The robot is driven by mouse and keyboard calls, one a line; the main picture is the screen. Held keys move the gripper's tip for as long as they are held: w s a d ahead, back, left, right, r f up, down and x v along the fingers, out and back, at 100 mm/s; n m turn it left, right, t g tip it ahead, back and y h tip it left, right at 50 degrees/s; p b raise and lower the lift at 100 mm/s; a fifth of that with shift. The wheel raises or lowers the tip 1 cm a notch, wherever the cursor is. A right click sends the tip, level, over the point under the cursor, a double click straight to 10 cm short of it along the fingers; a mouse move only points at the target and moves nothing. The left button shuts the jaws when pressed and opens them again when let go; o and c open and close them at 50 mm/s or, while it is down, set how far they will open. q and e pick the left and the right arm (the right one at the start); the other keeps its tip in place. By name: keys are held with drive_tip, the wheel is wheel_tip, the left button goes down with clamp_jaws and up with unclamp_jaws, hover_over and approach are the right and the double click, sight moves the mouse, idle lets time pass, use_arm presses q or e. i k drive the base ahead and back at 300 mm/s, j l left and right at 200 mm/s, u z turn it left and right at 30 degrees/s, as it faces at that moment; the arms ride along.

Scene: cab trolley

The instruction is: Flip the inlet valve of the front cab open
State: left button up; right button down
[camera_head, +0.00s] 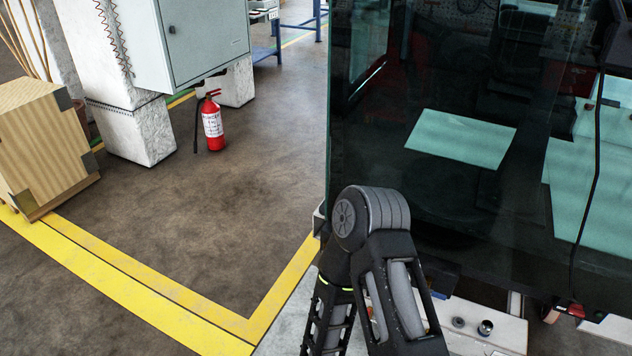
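The front of what looks like the cab fills the right half of the head view, with a large dark tinted glass pane (445,90). Below the glass is a pale base (505,335) with a small dark cylindrical fitting (485,327) on it. I cannot pick out the inlet valve. A bent black and grey link of one of my arms rises at the bottom centre and covers the lower left part of the cab. Neither of my grippers shows, so their state is hidden.
A red fire extinguisher (213,122) stands by a grey cabinet (203,38) on white blocks. A wooden crate (45,145) stands at the far left. Yellow floor lines (150,290) turn a corner left of the cab. The brown floor (215,220) between is clear.

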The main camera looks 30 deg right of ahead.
sight(434, 294)
drive_tip(key=z, duration=0.45)
drive_tip(key=l+z, duration=0.1)
drive_tip(key=z, duration=0.4)
drive_tip(key=l+z, duration=0.1)
drive_tip(key=z, duration=0.8)
